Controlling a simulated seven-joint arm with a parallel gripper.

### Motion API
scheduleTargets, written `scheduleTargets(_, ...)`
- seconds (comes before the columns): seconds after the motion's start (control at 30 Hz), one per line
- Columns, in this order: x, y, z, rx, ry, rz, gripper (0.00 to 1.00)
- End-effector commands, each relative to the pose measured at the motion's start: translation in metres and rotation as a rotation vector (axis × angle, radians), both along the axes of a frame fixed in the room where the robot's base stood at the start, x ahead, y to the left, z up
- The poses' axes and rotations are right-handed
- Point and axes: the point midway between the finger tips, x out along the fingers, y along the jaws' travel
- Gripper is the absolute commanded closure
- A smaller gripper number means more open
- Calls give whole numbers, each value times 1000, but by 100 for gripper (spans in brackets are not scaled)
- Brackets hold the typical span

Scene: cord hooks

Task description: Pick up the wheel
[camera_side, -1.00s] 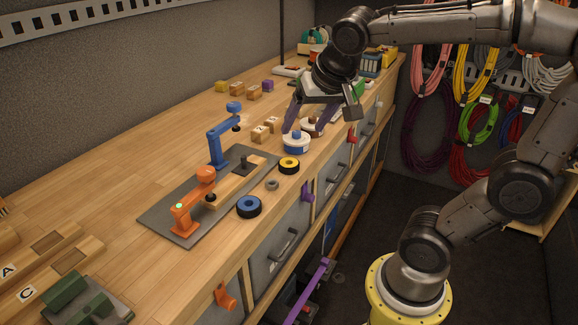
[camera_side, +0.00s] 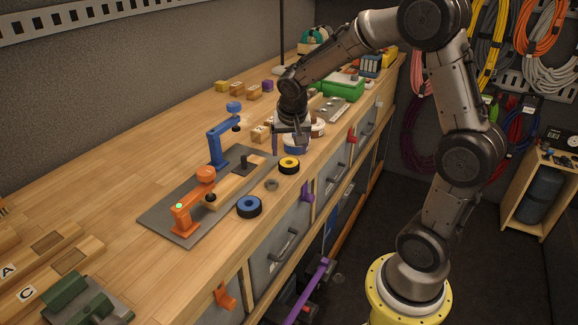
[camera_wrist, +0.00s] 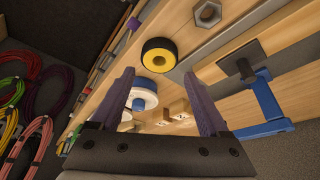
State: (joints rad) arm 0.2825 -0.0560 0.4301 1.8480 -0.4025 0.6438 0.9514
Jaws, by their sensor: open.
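Two black wheels lie flat on the wooden bench in the side view. One has a yellow hub (camera_side: 289,164) and the other a blue hub (camera_side: 249,207). The yellow-hub wheel also shows in the wrist view (camera_wrist: 156,57), just beyond my fingertips. The blue-hub wheel is not in the wrist view. My gripper (camera_side: 288,147) is open, pointing down near a white-and-blue round spool (camera_side: 296,150). In the wrist view nothing is held between its purple fingers (camera_wrist: 158,76). The spool (camera_wrist: 144,95) shows there near the left finger. Whether a finger touches it I cannot tell.
A grey nut (camera_side: 272,184) lies between the wheels. A grey plate (camera_side: 160,215) carries a blue clamp (camera_side: 217,145) and an orange clamp (camera_side: 187,205). Wooden blocks (camera_side: 258,135) stand behind the gripper. The bench's left middle is clear.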

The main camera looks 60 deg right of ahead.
Motion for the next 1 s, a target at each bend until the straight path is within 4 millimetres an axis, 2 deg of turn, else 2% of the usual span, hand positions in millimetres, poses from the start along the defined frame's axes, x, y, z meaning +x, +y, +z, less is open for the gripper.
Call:
scheduleTargets(0.17, 1, -3, -12, 0, 3, 0, 21)
scheduleTargets(0.43, 8, -14, -46, 0, 1, 0, 21)
scheduleTargets(0.77, 9, -16, -52, 0, -1, 0, 21)
scheduleTargets(1.0, 9, -16, -52, 0, -1, 1, 64)
